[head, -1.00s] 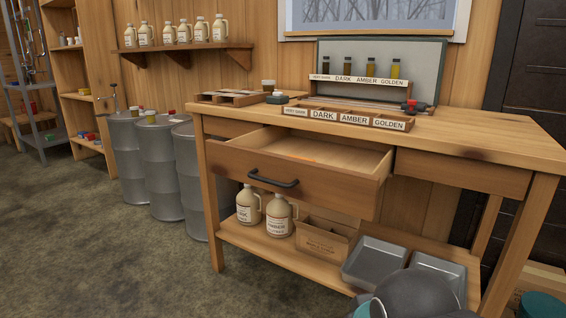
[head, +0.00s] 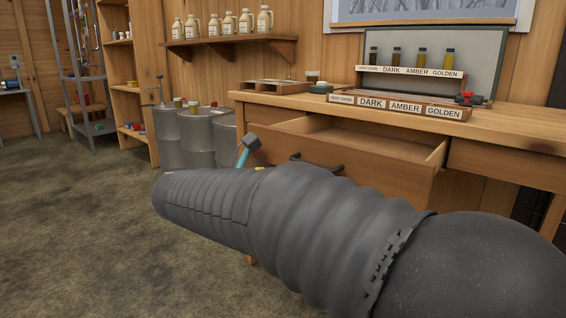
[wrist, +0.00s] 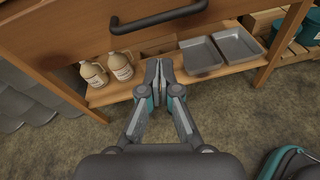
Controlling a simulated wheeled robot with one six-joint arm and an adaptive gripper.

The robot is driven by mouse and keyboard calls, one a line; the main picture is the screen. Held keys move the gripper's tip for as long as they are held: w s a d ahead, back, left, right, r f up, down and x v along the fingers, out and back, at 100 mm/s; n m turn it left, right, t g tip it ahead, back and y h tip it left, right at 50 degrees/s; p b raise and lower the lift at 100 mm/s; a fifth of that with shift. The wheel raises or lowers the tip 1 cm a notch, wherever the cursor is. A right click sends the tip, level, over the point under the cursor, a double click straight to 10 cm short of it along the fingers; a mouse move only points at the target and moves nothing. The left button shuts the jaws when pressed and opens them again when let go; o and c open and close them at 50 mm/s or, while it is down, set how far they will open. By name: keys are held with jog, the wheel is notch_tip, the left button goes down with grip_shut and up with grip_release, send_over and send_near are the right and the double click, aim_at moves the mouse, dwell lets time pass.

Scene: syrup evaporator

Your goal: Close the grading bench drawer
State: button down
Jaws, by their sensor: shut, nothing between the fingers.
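The grading bench (head: 500,120) is wooden. Its drawer (head: 395,190) is pulled open, and the empty-looking inside shows in the head view; my arm covers the lower part of the front. The black bar handle (head: 325,166) is partly hidden behind my arm. In the wrist view the drawer front (wrist: 60,28) and the handle (wrist: 158,19) are at the top. My gripper (wrist: 159,72) is shut and empty, its fingertips apart from and below the handle in that picture. Only a small teal and dark part of it shows in the head view.
In the wrist view, two jugs (wrist: 120,66) and grey metal pans (wrist: 201,57) sit on the lower shelf (wrist: 112,93). Labelled racks (head: 395,107) stand on the bench top. Metal drums (head: 182,138) stand to the left. Floor at the left is free.

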aim_at(290, 152)
jog(key=a+r+n+t, duration=0.2)
jog(key=a+n+t, duration=0.1)
jog(key=a, duration=0.6)
jog(key=b+x, duration=0.1)
jog(key=x, duration=1.3)
jog(key=shift+w+d+f+b, duration=0.1)
jog(key=shift+w+d+b, duration=0.2)
jog(key=shift+b, duration=0.1)
jog(key=shift+w, duration=0.1)
